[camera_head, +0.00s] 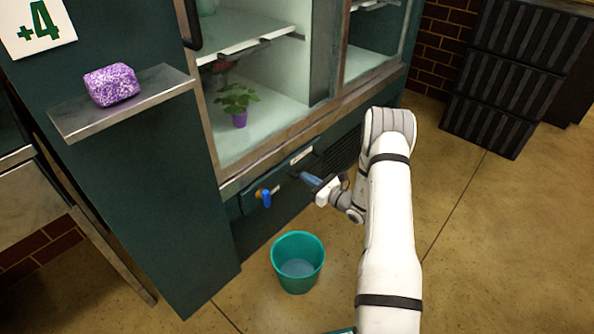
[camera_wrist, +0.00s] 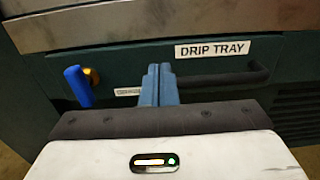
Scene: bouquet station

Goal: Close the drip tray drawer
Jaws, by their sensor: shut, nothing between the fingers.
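The drip tray drawer (camera_head: 281,186) is a dark teal front low on the glass-fronted cabinet. In the wrist view the drawer front (camera_wrist: 120,64) carries a white "DRIP TRAY" label and a black bar handle (camera_wrist: 225,79). I cannot tell whether it stands out from the cabinet or by how much. My gripper (camera_head: 303,177) has blue fingers and is shut and empty, pointing at the drawer front. In the wrist view the gripper (camera_wrist: 158,72) is in front of the handle's left part and hides it. Contact is unclear.
A blue-levered brass valve (camera_head: 265,197) sticks out left of the gripper. A teal bucket (camera_head: 298,280) stands on the floor below. A purple speckled block (camera_head: 111,85) lies on a metal shelf (camera_head: 140,101). Black crates (camera_head: 510,70) stand at the back right. The right floor is clear.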

